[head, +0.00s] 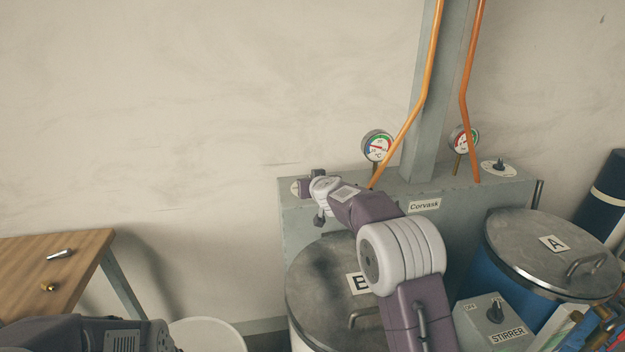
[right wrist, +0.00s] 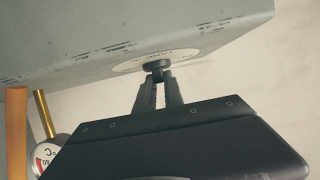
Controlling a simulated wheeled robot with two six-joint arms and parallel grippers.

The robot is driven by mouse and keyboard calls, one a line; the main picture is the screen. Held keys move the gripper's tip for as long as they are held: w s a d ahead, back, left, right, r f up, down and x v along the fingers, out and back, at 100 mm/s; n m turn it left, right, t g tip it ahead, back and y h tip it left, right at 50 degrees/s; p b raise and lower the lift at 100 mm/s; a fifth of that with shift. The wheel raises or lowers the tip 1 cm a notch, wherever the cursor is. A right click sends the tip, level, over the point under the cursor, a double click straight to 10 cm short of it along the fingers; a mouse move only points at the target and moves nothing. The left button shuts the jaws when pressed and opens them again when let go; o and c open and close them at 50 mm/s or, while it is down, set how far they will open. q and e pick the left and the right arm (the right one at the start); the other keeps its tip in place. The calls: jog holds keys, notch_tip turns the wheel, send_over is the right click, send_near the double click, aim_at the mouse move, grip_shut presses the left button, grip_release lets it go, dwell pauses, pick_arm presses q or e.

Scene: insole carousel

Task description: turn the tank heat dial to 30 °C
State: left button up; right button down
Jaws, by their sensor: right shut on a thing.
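The tank heat dial is a round white plate (right wrist: 195,52) with a dark knob (right wrist: 157,65) on the grey housing, seen from close up in the right wrist view. The lettering on the plate is too small and slanted to read, so its setting cannot be told. My right gripper (right wrist: 158,82) has its two fingers closed on the knob. In the head view my right arm reaches across the housing to its top left end, and the right gripper (head: 305,187) mostly hides the dial there. My left gripper is out of view; only part of my left arm shows at the bottom left.
A °C gauge (head: 376,146) and a second gauge (head: 463,139) stand on the grey housing (head: 470,200) beside orange pipes. Another dial (head: 497,168) sits at its right end. Lidded drums, a stirrer box (head: 493,318) and a wooden table (head: 25,262) are around. The wall above is clear.

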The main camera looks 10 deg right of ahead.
jog(key=shift+f, duration=0.15)
dwell(0.3)
jog(key=c, duration=1.4)
grip_release()
jog(key=shift+s, duration=0.1)
jog(key=shift+c, duration=0.2)
jog(key=b+v, duration=0.1)
jog(key=v, duration=0.8)
